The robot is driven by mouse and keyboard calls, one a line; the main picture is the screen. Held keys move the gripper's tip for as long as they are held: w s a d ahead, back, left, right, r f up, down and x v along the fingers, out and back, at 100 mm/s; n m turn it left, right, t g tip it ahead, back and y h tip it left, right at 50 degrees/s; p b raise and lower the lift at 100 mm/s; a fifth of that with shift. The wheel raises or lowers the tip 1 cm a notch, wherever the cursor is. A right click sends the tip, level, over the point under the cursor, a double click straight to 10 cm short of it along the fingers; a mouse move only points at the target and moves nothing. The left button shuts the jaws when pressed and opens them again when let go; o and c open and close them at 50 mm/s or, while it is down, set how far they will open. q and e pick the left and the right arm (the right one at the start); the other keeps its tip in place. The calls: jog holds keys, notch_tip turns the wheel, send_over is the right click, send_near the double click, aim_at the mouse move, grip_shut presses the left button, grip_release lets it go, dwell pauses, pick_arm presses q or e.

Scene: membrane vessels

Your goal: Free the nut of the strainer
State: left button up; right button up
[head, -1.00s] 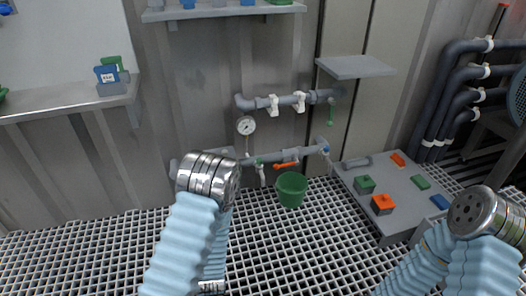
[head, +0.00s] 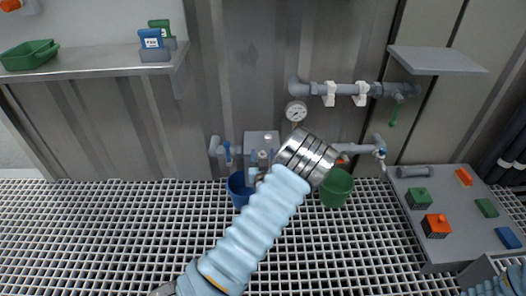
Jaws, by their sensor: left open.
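My left arm reaches up across the middle of the head view, its steel wrist in front of the low pipe run (head: 355,149). My left gripper (head: 262,168) is open, small and partly hidden beside the sleeve; I see nothing held in it. The strainer and its nut cannot be made out clearly; small metal fittings (head: 268,146) show left of the wrist, in front of a grey plate. The wrist covers the pipe's middle. Of my right arm only a bit of sleeve shows at the bottom right corner; its gripper is out of view.
A blue bucket (head: 238,190) and a green bucket (head: 337,188) stand on the grating under the pipe. A gauge (head: 296,111) and an upper pipe (head: 345,89) are above. A low grey bench (head: 445,245) with coloured blocks is right. A shelf (head: 95,73) juts out left.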

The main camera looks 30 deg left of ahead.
pick_arm(q)
jog(key=shift+x, duration=1.3)
jog(key=c, duration=1)
jog(key=shift+o, duration=0.2)
jog(key=shift+y, duration=0.3)
